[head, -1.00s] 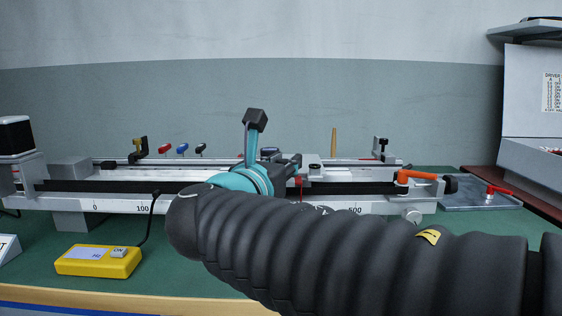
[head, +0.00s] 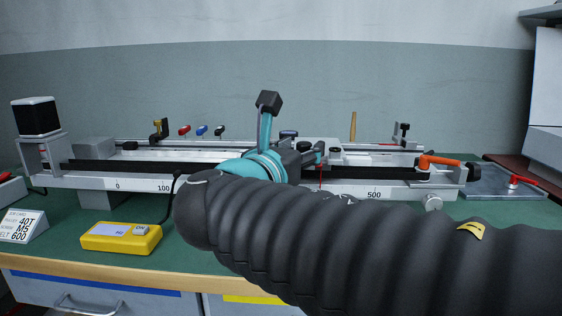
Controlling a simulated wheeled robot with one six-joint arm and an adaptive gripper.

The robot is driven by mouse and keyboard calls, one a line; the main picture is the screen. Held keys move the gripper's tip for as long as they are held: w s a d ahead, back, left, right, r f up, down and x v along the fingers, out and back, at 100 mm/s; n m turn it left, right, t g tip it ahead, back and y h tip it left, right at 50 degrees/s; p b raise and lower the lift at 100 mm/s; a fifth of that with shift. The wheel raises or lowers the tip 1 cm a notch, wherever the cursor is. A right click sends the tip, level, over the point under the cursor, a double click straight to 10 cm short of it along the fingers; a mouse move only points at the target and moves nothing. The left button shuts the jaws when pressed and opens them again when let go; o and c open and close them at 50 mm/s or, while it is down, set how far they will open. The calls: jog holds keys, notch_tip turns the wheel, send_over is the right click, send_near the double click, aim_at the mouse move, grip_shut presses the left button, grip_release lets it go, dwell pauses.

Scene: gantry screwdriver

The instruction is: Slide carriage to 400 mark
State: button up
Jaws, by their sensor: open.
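The gantry rail (head: 100,167) runs across the bench, with a scale strip (head: 140,185) on its front. The 0, 100 and 500 numerals show; the 200 to 400 numerals are hidden behind my arm. A pale carriage block (head: 345,159) with a dark knob sits on the rail right of my wrist, partly hidden. A thin red pointer (head: 321,178) hangs beside it, between the 100 and 500 numerals, nearer 500. My gripper (head: 311,152) is partly seen, open, beside the carriage's left side. I cannot tell whether it touches the carriage.
An orange handle (head: 438,161) is at the rail's right end, and a black motor (head: 37,117) at its left. Coloured screwdriver bits (head: 202,130) stand behind the rail. A yellow box (head: 120,237) with a cable and a label card (head: 22,226) sit on the green bench in front.

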jog(key=v, duration=0.9)
jog(key=shift+s, duration=0.4)
jog(key=shift+a, duration=0.15)
